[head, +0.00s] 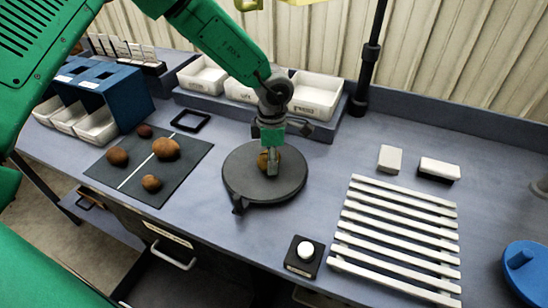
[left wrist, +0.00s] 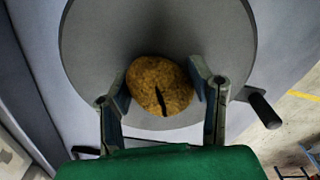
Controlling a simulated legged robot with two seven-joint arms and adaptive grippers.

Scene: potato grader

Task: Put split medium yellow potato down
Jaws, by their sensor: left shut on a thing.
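The split medium yellow potato (left wrist: 160,84) is brownish yellow with a dark split along its skin. My left gripper (left wrist: 162,88) is shut on it, with one finger on each side. In the head view the potato (head: 263,160) is partly hidden behind the fingers of my left gripper (head: 269,165). The gripper points down over the round dark grey turntable (head: 240,182), and the potato is at or just above its surface; I cannot tell whether they touch. The turntable also fills much of the left wrist view (left wrist: 220,35). My right gripper is not in view.
A black mat (head: 190,180) with several brown potatoes lies left. White bins (head: 318,93) stand behind the turntable. A white slatted rack (head: 395,235) lies right, and a black box with a white button (head: 305,250) sits in front. A blue chute unit (head: 120,85) stands far left.

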